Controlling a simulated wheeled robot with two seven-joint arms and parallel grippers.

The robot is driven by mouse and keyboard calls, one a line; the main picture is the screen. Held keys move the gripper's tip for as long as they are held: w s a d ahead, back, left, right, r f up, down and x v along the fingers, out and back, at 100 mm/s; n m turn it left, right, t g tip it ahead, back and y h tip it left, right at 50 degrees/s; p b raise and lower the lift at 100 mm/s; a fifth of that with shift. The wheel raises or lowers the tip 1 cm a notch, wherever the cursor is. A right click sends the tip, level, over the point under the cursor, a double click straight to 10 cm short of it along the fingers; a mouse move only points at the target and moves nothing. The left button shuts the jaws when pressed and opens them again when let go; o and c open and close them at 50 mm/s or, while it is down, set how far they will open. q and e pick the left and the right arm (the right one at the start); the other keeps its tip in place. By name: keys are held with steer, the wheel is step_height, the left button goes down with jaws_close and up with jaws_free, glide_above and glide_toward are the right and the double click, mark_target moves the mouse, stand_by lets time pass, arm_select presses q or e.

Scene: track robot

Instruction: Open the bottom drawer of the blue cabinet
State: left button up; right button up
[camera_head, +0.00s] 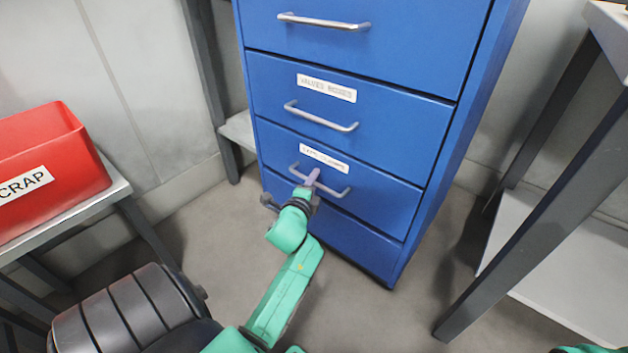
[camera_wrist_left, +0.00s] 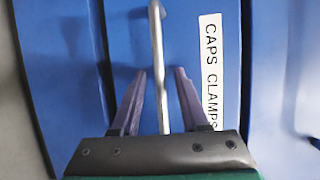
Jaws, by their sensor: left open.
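The blue cabinet (camera_head: 440,150) stands in front of me. Its lowest labelled drawer, "CAPS CLAMPS" (camera_head: 385,190), is closed and has a silver bar handle (camera_head: 335,190). My left gripper (camera_head: 312,177) is at that handle, below the label. In the left wrist view, the gripper (camera_wrist_left: 160,73) is open, with one purple finger on each side of the handle (camera_wrist_left: 157,40). I cannot tell whether a finger touches the bar. A plain blue panel (camera_head: 350,240) lies below this drawer, partly hidden by my arm. My right gripper is out of view.
Closed drawers with bar handles (camera_head: 325,22) are above, one labelled (camera_head: 326,88). A red SCRAP bin (camera_head: 50,150) stands on a table at left. A dark-legged table (camera_head: 545,205) is at right. Grey floor (camera_head: 415,300) is clear before the cabinet.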

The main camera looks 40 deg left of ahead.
arm_select(q)
jaws_close()
stand_by(1.4)
